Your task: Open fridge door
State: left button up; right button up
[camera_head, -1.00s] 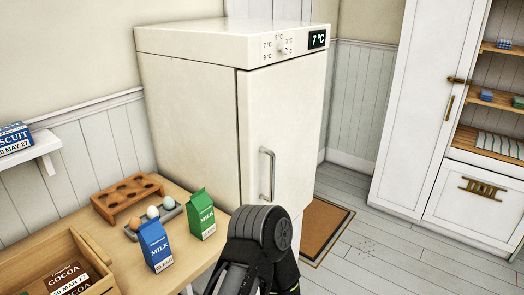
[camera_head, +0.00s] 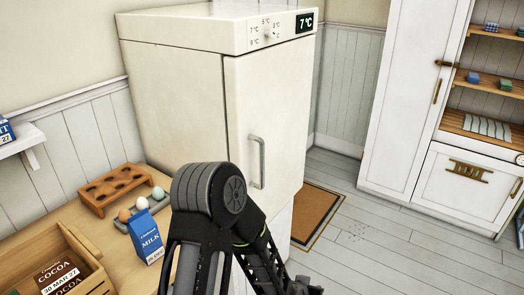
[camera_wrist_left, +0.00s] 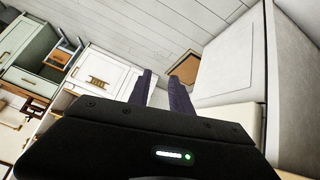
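The white fridge (camera_head: 180,95) stands against the back wall, its door (camera_head: 275,105) closed. A vertical metal bar handle (camera_head: 257,160) is on the door's front. A display on top reads 7 °C. My left arm rises from the bottom of the head view, its elbow left of the handle. My left gripper shows in the left wrist view with its two dark fingers apart (camera_wrist_left: 167,88) and nothing between them. The fridge's pale side fills the right of that view; I cannot make out the handle there. My right gripper is not in view.
The wooden table (camera_head: 95,222) at left carries an egg holder (camera_head: 120,185), eggs, a blue milk carton (camera_head: 147,237) and a crate (camera_head: 75,235). A brown mat (camera_head: 316,212) lies beside the fridge. White cabinets (camera_head: 415,95) stand at right. The floor between is clear.

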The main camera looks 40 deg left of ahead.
pick_arm(q)
jog(key=w+a+r+n+t+y, duration=0.1)
jog(key=w+a+r+t+y, duration=0.1)
jog(key=w+a+r, duration=0.35)
jog(key=w+a+r+n+t+y, duration=0.1)
jog(key=w+a+r+t+y, duration=0.15)
jog(key=a+r, duration=0.6)
jog(key=n+t+y, duration=0.2)
jog(key=y, duration=0.4)
send_near(262, 152)
jog(key=x, duration=0.3)
jog(key=shift+r+g, duration=0.2)
jog(key=shift+g, duration=0.05)
jog(key=shift+w+a, duration=0.15)
jog(key=p+x, duration=0.2)
jog(key=x, duration=0.5)
jog(key=shift+w+a, duration=0.1)
jog(key=shift+w, duration=0.15)
jog(key=shift+c, duration=0.3)
jog(key=shift+f, duration=0.1)
grip_shut()
